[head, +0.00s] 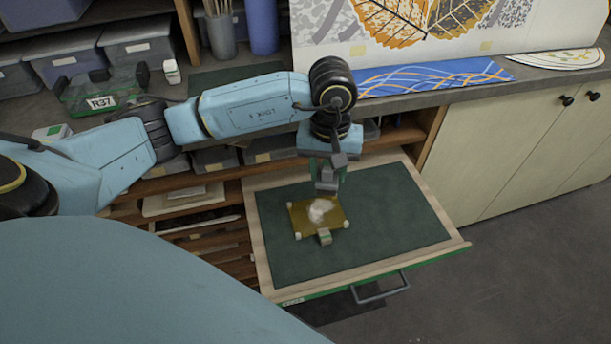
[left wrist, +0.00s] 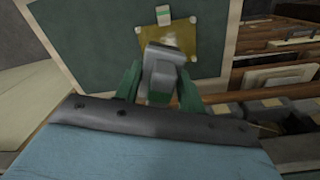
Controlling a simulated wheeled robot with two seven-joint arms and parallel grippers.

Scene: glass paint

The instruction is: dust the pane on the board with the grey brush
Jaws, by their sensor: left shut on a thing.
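The pane (head: 334,219) is a small amber sheet with a pale, cloudy dust patch in its middle and small pale pieces at its corners. It lies on the dark green board (head: 400,210) and also shows in the left wrist view (left wrist: 202,35). My left gripper (head: 326,182) is shut on the grey brush (head: 328,172), near the far edge of the pane. In the left wrist view the brush (left wrist: 162,70) sits between the green fingers and hides part of the pane. I cannot tell whether its bristles touch the pane. My right gripper is out of view.
A small grey-green block (head: 325,237) sits at the pane's near edge. The board has a pale wooden rim and a front handle (head: 382,291). Open shelves lie left of it, pale cabinets (head: 520,150) right. A bench with blue patterned glass (head: 440,77) stands behind.

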